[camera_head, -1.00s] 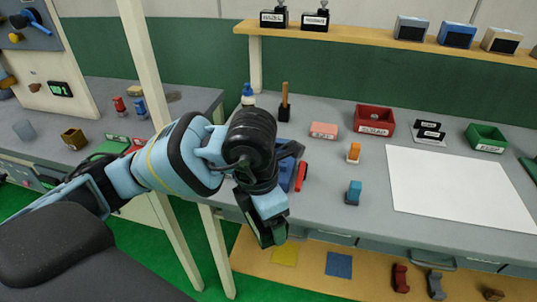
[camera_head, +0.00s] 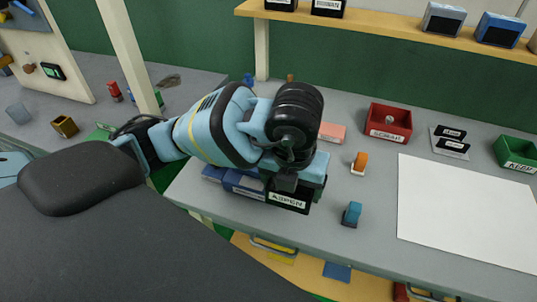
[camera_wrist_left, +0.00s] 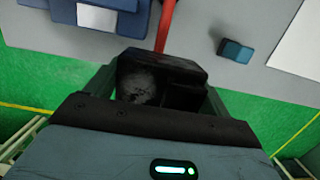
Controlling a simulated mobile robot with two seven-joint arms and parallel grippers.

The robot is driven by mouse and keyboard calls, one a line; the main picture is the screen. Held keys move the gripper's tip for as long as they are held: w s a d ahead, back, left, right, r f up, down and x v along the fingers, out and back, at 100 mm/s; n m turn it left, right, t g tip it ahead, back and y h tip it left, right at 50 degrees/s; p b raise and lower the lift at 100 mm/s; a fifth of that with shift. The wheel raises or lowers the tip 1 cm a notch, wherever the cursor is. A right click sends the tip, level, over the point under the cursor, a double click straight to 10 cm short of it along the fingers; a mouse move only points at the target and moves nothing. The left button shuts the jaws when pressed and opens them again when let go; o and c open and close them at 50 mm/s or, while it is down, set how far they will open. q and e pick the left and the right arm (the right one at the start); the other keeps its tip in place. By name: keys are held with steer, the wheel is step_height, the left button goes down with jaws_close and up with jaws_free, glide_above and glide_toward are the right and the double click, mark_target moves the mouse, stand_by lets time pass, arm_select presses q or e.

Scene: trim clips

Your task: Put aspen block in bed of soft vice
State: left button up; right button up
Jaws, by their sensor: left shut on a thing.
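The aspen block (camera_head: 289,201) is black, with a white label reading ASPEN on the side facing the head camera. My left gripper (camera_head: 296,180) is shut on it. In the left wrist view the dark block (camera_wrist_left: 160,78) sits between the fingers. A blue vice (camera_head: 236,183), probably the soft vice, is partly hidden behind my left arm on the bench, just left of the block. In the left wrist view it shows at the top left (camera_wrist_left: 128,22), with a red bar (camera_wrist_left: 165,28) beside it. Its bed is not clearly visible. My right gripper is out of view.
A blue clip (camera_head: 352,214) and an orange one (camera_head: 359,163) stand right of the block on the grey bench. Further back are a pink block (camera_head: 332,132), a red bin (camera_head: 388,124) and a green bin (camera_head: 517,152). A white sheet (camera_head: 465,210) covers the right side.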

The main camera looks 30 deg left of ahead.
arm_select(q)
steer(key=shift+w+a, duration=0.1)
steer(key=shift+a, duration=0.05)
steer(key=w+a, duration=0.3)
steer(key=a, duration=0.1)
steer(key=w+a+f, duration=0.1)
steer(key=w+a, duration=0.2)
steer(key=a, duration=0.1)
steer(key=w+a, duration=0.2)
steer(key=a, duration=0.2)
steer(key=shift+w+f, duration=0.2)
steer(key=shift+w, duration=0.2)
steer(key=f, duration=0.3)
steer(key=shift+w+a, duration=0.15)
steer(key=shift+a, duration=0.2)
steer(key=shift+f, duration=0.25)
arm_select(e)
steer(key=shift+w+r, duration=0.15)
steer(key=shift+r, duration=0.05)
arm_select(q)
steer(key=shift+f, duration=0.15)
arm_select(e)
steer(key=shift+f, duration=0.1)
arm_select(q)
steer(key=o, duration=1)
